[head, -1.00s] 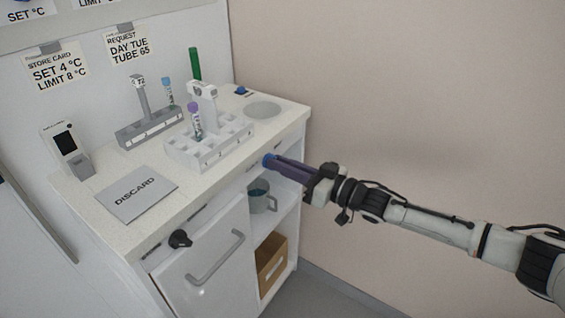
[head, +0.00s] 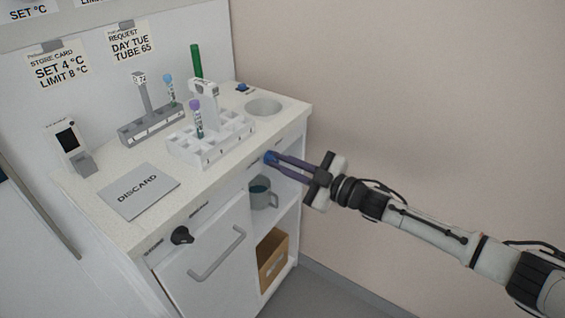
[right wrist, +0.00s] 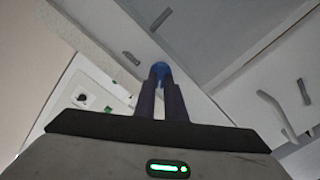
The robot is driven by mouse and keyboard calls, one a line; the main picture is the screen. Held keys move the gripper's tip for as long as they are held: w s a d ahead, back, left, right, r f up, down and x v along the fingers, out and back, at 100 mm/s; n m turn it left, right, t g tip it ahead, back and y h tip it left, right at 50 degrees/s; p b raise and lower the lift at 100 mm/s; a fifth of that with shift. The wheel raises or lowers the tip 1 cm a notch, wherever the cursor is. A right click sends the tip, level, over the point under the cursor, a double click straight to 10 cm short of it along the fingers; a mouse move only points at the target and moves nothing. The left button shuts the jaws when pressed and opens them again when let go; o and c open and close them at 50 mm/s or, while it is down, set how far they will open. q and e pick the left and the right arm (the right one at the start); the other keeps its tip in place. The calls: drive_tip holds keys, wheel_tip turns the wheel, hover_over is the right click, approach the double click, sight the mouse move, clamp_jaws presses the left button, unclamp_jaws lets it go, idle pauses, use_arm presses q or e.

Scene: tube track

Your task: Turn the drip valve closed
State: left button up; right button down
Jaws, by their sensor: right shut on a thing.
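The blue drip valve handle (head: 270,158) sits on the front edge of the counter, above a grey mug (head: 259,196) on the open shelf. My right gripper (head: 274,159) reaches in from the right, its two purple fingers shut on the blue handle. In the right wrist view the blue handle (right wrist: 160,70) shows between the fingertips, which hide part of it. I cannot read the handle's exact angle. My left gripper is not in view.
The counter (head: 235,165) bears a white tube rack (head: 212,148), a grey rack (head: 152,128), a discard mat (head: 138,190) and a handheld meter (head: 70,145). A black knob (head: 181,236) and a door handle (head: 217,254) stick out of the cabinet front. A cardboard box (head: 272,262) stands below.

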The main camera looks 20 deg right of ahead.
drive_tip(key=shift+n, duration=0.5)
drive_tip(key=c, duration=1.8)
unclamp_jaws()
drive_tip(key=shift+s, duration=0.1)
drive_tip(key=v, duration=1)
drive_tip(key=shift+d, duration=0.1)
drive_tip(key=shift+f, duration=0.1)
